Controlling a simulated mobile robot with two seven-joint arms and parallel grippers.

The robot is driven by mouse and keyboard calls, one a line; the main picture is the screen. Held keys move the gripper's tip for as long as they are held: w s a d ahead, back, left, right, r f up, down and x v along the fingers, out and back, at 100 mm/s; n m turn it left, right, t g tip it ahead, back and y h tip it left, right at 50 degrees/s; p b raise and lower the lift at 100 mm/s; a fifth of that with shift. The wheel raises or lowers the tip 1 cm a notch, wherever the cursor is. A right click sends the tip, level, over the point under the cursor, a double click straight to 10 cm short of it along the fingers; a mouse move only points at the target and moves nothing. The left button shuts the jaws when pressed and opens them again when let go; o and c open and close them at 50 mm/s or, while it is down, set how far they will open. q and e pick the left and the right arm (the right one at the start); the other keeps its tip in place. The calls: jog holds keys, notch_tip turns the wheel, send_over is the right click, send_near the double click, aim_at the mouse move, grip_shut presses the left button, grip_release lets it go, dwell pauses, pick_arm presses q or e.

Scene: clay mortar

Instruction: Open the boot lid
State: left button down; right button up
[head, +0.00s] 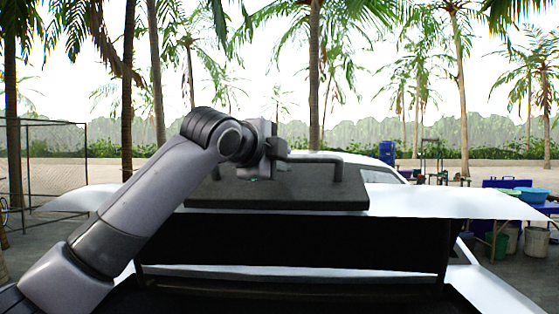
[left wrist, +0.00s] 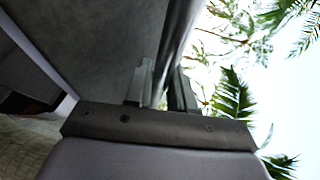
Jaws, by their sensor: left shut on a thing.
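The boot lid (head: 455,203) is white, with a dark panel (head: 290,195) on it, and it spans the middle of the head view. A dark bar handle (head: 318,158) stands on the panel. My left gripper (head: 270,152) is at the left end of this handle and is shut on it. In the left wrist view the fingers (left wrist: 162,88) close around the dark bar beside the grey panel (left wrist: 100,45). A dark opening (head: 300,240) shows below the lid's near edge. The finger contact is partly hidden in the head view. My right gripper is not in view.
The white car roof (head: 350,158) shows behind the lid. Palm trees (head: 314,80) and a hedge stand farther back. At the right are a table with a blue basin (head: 532,194) and several buckets. A thin metal frame (head: 55,165) stands at the left.

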pick_arm(q)
jog(key=c, duration=1.1)
grip_release()
jog(key=shift+f, duration=0.1)
jog(key=shift+o, duration=0.2)
jog(key=shift+s, duration=0.1)
jog(key=shift+s+a+b, duration=0.2)
jog(key=shift+s+b, duration=0.15)
jog(key=shift+s, duration=0.05)
jog(key=b+v, duration=0.1)
jog(key=v, duration=0.3)
jog(key=shift+s+a+r+b, duration=0.25)
jog(key=shift+s+b, duration=0.05)
jog(key=shift+b, duration=0.05)
jog(key=shift+s+a+r, duration=0.1)
jog(key=shift+s, duration=0.25)
jog(key=shift+s+a+r, duration=0.15)
jog(key=shift+s, duration=0.15)
